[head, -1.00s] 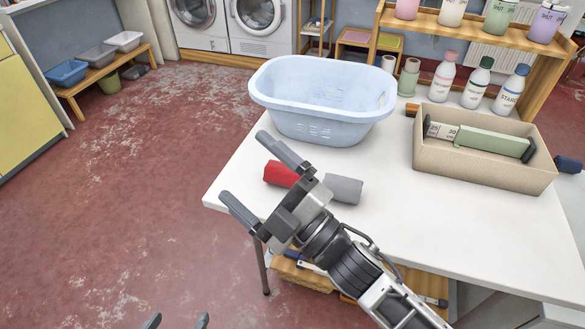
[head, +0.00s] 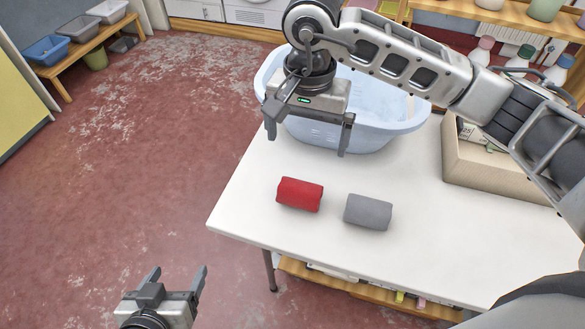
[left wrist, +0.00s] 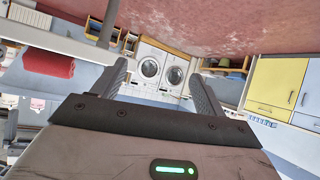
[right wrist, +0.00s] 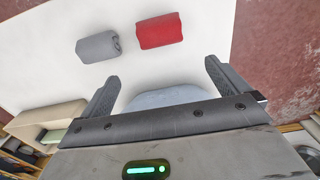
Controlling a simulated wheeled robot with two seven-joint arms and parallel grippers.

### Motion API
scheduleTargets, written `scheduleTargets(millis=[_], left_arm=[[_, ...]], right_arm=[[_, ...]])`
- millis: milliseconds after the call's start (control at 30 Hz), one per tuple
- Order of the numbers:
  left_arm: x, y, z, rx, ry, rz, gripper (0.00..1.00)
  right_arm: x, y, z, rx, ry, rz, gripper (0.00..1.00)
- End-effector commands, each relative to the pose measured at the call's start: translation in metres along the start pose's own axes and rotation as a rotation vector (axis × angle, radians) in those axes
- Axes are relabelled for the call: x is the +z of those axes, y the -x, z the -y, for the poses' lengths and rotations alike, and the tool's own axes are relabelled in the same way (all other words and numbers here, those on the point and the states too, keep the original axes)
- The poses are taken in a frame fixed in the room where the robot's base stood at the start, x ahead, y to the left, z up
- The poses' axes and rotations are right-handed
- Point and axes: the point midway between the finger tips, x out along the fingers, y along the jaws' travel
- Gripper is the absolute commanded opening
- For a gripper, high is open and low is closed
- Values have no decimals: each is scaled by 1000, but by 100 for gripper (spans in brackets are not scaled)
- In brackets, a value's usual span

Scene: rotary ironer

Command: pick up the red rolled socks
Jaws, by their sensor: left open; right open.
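The red rolled socks (head: 300,194) lie on the white table (head: 270,228) near its left front edge. They also show in the right wrist view (right wrist: 160,31), at the top. A grey roll (head: 368,211) lies just right of them in the head view, apart from them. My right gripper (head: 308,138) is open and empty, in front of the pale blue basket (head: 372,135) in the picture and behind the socks. My left gripper (head: 177,281) is open and empty, left of the table over the floor. In the left wrist view, a red shape (left wrist: 48,64) shows at the left.
A beige box (head: 470,178) stands at the table's right side, partly hidden by my right arm. Bottles (head: 521,60) stand behind it by a wooden shelf. A wooden shelf (head: 350,284) sits under the table. The table around both rolls is clear.

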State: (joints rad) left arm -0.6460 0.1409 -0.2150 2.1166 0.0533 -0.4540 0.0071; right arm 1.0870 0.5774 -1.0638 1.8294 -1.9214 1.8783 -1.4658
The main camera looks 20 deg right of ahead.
Motion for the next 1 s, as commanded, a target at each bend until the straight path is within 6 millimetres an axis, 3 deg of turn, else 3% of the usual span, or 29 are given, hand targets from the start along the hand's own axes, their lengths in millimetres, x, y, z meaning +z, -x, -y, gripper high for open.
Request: scheduleTargets(millis=[233, 400, 667, 1000], left_arm=[[17, 9, -3, 2, 2, 48, 73], [17, 9, -3, 0, -3, 51, 73], [12, 9, -2, -1, -7, 44, 73], [14, 10, 0, -6, -20, 61, 73]], right_arm=[[2, -53, -1, 5, -1, 8, 100], [2, -84, 0, 1, -1, 7, 100], [4, -103, 2, -1, 0, 7, 100], [8, -147, 8, -1, -1, 6, 100]])
